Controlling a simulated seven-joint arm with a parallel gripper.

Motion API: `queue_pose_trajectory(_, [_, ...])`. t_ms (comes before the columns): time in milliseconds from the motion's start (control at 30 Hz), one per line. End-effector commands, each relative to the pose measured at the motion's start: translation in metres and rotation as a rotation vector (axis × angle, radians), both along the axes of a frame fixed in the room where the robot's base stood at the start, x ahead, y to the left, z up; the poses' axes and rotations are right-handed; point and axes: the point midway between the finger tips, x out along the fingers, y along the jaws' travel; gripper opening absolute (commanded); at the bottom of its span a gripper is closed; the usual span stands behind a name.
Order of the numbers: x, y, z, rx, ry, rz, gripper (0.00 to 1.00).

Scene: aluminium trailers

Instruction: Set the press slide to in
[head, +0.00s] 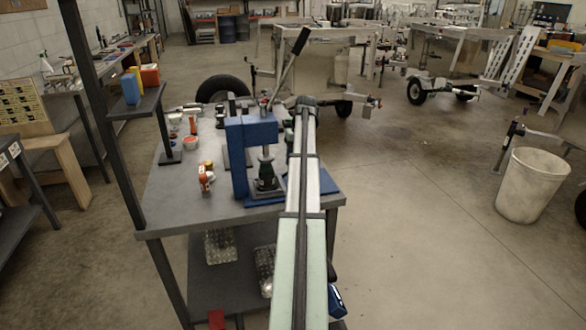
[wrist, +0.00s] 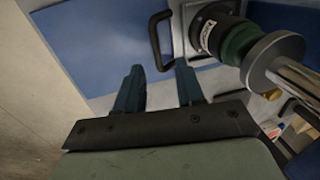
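The blue press (head: 240,150) stands on the grey workbench, with a raised lever (head: 289,68). In the wrist view, a light grey slide plate (wrist: 182,38) lies on the blue base (wrist: 95,40). It has a black U-shaped handle (wrist: 155,38) and carries a dark and green fixture (wrist: 225,38). A metal ram (wrist: 275,60) is beside the fixture. My gripper (wrist: 160,72) is open, with its blue fingers apart. The handle is just beyond the fingertips, its near end close to the right one; I cannot tell whether they touch. In the head view my arm hides the gripper and handle.
A white bin (head: 535,185) stands at right, with open floor between.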

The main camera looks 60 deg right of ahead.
Motion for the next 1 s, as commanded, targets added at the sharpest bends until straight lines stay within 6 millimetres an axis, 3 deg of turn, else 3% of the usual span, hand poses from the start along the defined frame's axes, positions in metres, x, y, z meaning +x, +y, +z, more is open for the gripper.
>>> queue_pose_trajectory(200, [-0.005,-0.007,0.043,-0.001,-0.001,0.0,0.38])
queue_pose_trajectory(433, [-0.008,-0.01,0.072,0.001,-0.001,0.001,0.38])
queue_pose_trajectory(600, [-0.01,-0.01,0.081,0.002,-0.001,0.001,0.38])
queue_pose_trajectory(1000, [-0.01,-0.01,0.083,0.002,-0.001,0.001,0.38])
